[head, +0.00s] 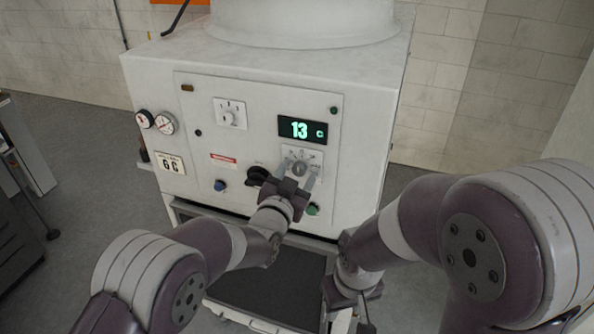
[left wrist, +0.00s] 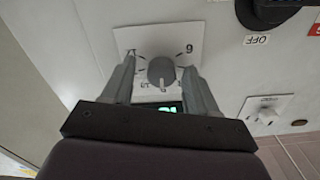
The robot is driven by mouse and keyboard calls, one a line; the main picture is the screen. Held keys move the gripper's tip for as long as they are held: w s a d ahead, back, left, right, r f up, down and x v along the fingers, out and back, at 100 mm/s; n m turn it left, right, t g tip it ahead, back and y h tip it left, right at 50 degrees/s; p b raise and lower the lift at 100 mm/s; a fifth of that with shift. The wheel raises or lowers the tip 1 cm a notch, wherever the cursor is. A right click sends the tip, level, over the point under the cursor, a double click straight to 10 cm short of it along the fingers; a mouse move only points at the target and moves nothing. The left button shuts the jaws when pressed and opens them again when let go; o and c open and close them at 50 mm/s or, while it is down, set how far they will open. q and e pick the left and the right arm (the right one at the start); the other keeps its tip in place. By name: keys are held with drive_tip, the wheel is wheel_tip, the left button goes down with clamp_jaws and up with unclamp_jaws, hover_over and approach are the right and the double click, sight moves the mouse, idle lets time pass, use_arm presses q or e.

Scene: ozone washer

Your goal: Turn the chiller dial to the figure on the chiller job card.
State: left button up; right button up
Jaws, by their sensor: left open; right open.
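The chiller dial (head: 299,168) is a grey knob on a white scale plate on the white cabinet's front. The display (head: 303,129) above it reads 13 C in green. My right gripper (head: 352,314) is low at the front, open and away from the dial.
A second dial (head: 231,115) is at the upper left of the panel. A black switch (head: 258,176), marked OFF in the wrist view, is just left of my left gripper. Blue (head: 220,185) and green (head: 313,209) buttons lie below. Two gauges (head: 164,124) are at left.

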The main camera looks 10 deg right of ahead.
use_arm(q)
drive_tip(key=shift+w, duration=0.35)
drive_tip(key=shift+c, duration=0.3)
drive_tip(key=shift+s, duration=0.1)
drive_tip(key=c, duration=1)
drive_tip(key=shift+f, duration=0.1)
